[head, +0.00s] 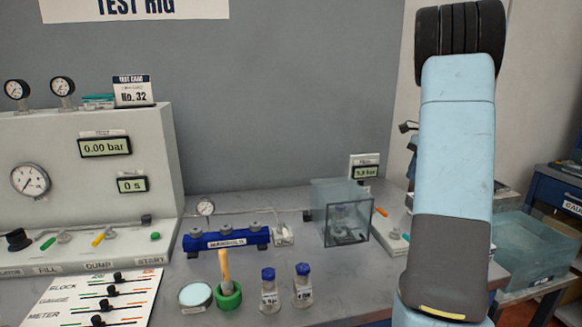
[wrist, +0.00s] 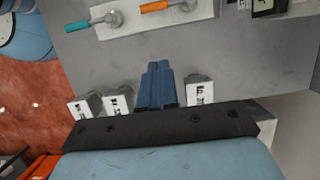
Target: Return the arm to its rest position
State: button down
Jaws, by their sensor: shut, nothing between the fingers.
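My arm stands upright at the right of the head view, with light blue and dark grey links. My gripper is not visible in the head view. In the wrist view, my gripper (wrist: 158,68) shows as two blue fingers pressed together, rising from a dark bar at the lower edge. It is shut, with nothing held between the fingers. Grey bench surface lies behind the fingers, and I cannot tell how far they are above it.
The bench carries a blue manifold (head: 226,238), a clear box (head: 345,215), a green ring holder (head: 228,297) and two blue-capped bottles (head: 269,292). A pressure panel (head: 85,190) stands at left. A clear bin (head: 530,250) is beyond my arm. White labelled blocks (wrist: 199,93) flank the fingers.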

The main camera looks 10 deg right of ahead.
jog(key=s+a+r+n+t+h, duration=0.1)
jog(key=s+a+r+n, duration=0.25)
jog(key=a, duration=0.35)
jog(key=s+a+r+n, duration=0.2)
jog(key=s+a+r, duration=0.15)
jog(key=a, duration=0.35)
jog(key=s+a+r+n+t+h, duration=0.1)
jog(key=s+a+r+n, duration=0.25)
jog(key=a, duration=0.35)
jog(key=s+a+f+n+t, duration=0.1)
jog(key=s+a+n, duration=0.3)
jog(key=s+a, duration=0.2)
jog(key=s+a+f+n+t+h, duration=0.1)
jog(key=s+a+n, duration=0.4)
jog(key=s, duration=0.6)
jog(key=shift+s+a+f+n+t, duration=0.15)
jog(key=shift+a+f+n+t, duration=0.15)
jog(key=shift+a+f+t, duration=0.65)
jog(key=shift+a+r+g, duration=0.15)
jog(key=shift+r+g, duration=0.05)
jog(key=shift+g, duration=0.05)
